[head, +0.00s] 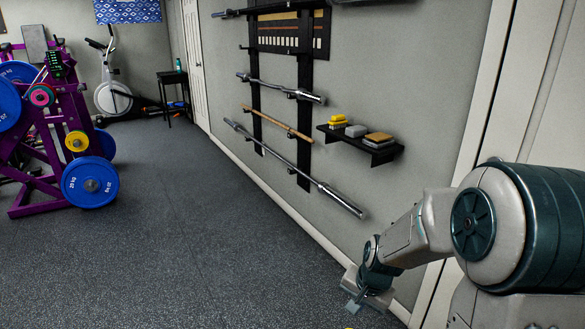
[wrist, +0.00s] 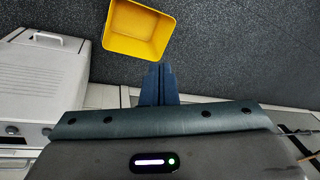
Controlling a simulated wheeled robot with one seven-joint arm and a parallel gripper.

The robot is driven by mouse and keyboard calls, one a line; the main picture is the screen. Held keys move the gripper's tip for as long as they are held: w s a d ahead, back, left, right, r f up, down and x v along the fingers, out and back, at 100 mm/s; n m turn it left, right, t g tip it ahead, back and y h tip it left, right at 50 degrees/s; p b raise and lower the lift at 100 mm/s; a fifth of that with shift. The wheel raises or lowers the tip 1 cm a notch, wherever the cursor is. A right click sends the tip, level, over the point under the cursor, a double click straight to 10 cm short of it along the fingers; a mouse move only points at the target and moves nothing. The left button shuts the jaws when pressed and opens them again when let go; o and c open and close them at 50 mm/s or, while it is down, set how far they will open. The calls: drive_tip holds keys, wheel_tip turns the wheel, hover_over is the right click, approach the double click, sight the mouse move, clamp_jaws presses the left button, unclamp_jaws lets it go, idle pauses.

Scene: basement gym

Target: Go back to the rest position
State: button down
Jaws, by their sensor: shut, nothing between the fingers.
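My gripper (wrist: 158,85) is shut and empty, its dark blue fingers together in the wrist view. In the head view my arm reaches in from the right, and the gripper (head: 354,303) hangs low near the wall, small and partly hidden by the wrist. A yellow open bin (wrist: 140,30) lies just beyond the fingertips in the wrist view, and it looks empty. I cannot tell whether the fingers touch its rim. A sliver of yellow shows at the bottom edge of the head view.
A wall shelf (head: 360,145) with small blocks and a barbell rack (head: 305,100) are on the wall left of my arm. A purple weight rack (head: 60,130) stands at the far left. A white boxy unit (wrist: 45,75) is beside the bin. The dark floor (head: 190,240) is clear.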

drive_tip(key=s+r+n+p, duration=0.3)
drive_tip(key=s+r+p, duration=0.2)
drive_tip(key=s+r, duration=0.3)
drive_tip(key=s+r+n+h+p, duration=0.1)
drive_tip(key=s+r+n+p, duration=0.2)
drive_tip(key=s+r, duration=0.6)
drive_tip(key=p+v, duration=0.1)
drive_tip(key=v, duration=0.6)
drive_tip(key=shift+w+a+p, duration=0.25)
drive_tip(key=shift+w+p, duration=0.1)
drive_tip(key=shift+w, duration=0.1)
drive_tip(key=shift+d+r, duration=0.1)
